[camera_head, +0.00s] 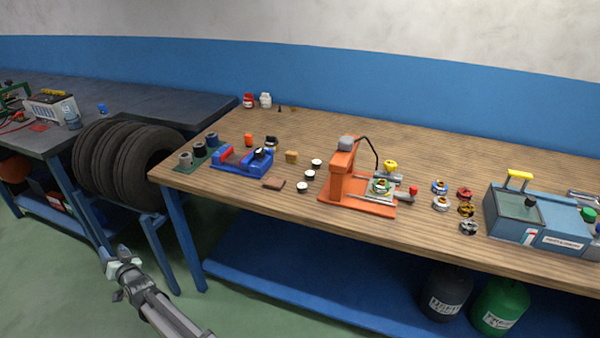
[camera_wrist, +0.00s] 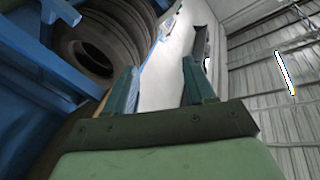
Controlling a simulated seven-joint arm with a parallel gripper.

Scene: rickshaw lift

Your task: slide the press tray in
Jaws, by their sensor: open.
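An orange press (camera_head: 337,185) with a grey head and a black curved lever stands near the front edge of the wooden bench. A red knob (camera_head: 413,190) is at the tray's right end. I cannot tell how far the tray is in. My gripper (camera_head: 122,268) is at the lower left, in front of the bench and far from the press. In the wrist view my gripper (camera_wrist: 160,85) is open with nothing between its fingers.
Several metal and coloured caps (camera_head: 440,203) lie right of the press, then a blue-grey machine (camera_head: 530,220). A blue vise (camera_head: 242,162) and small cups are to the left. Stacked tyres (camera_head: 125,150) stand between the benches. The back of the bench is mostly clear.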

